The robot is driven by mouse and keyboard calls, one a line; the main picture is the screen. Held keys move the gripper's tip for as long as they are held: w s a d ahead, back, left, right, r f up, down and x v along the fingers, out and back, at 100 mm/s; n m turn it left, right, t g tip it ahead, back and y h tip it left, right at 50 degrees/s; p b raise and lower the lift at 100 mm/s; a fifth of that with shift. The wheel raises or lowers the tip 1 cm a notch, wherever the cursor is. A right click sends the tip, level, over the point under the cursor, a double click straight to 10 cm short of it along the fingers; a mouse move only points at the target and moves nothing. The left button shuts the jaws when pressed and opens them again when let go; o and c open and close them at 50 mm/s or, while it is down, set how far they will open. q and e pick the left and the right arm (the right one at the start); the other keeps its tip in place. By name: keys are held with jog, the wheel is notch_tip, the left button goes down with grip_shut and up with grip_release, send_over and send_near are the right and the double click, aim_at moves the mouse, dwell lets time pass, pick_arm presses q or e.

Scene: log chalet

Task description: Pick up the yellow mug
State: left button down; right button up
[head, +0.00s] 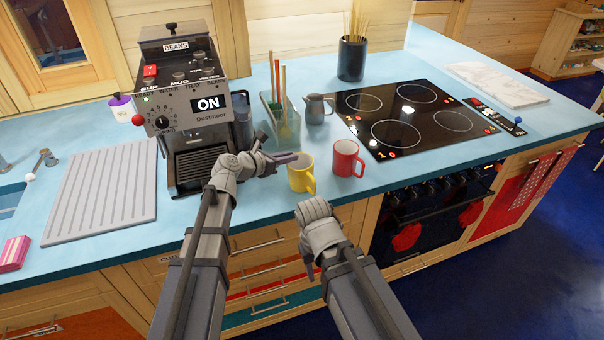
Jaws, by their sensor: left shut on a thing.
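The yellow mug (301,178) is upright near the front edge of the blue counter, its handle facing the front. My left gripper (290,158) reaches in from the left and is shut on the mug at its left rim. I cannot tell whether the mug's base touches the counter. My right gripper (310,268) hangs in front of the drawers, below the counter edge, pointing down and away from the mugs. Its fingers are mostly hidden by its own wrist.
A red mug (345,159) stands close to the right of the yellow one. A grey jug (316,108) and a utensil holder (279,118) stand behind. A coffee machine (187,110) is at left, a black hob (405,118) at right. The counter front left holds a ribbed grey tray (103,190).

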pick_arm(q)
jog(key=shift+s+f, duration=0.1)
dwell(0.3)
notch_tip(320, 180, up, 10)
jog(key=p, duration=1)
